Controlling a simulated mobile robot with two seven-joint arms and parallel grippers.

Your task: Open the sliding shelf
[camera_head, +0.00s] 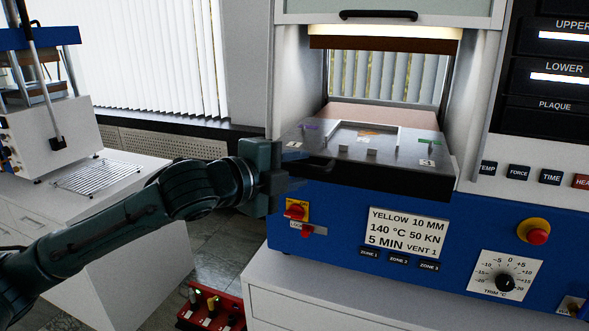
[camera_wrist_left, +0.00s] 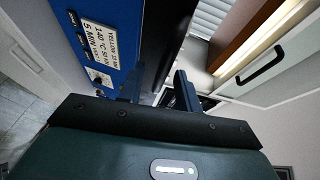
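The sliding shelf (camera_head: 385,150) is a dark, thick slab with a metal top, sticking out from the press opening over the blue front panel. Its dark edge (camera_wrist_left: 163,45) also shows in the left wrist view. My left gripper (camera_head: 284,183) is at the shelf's front left corner, very close to its edge. In the left wrist view its two fingers (camera_wrist_left: 160,80) stand apart, with the shelf edge just ahead of or between them; contact cannot be told. My right gripper is out of view.
The press door with a black handle (camera_head: 378,15) is raised above the opening. A blue control panel (camera_head: 345,215) with a red knob (camera_head: 296,211) lies below the shelf. Another press (camera_head: 50,125) stands at left. A red box (camera_head: 211,308) is on the floor.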

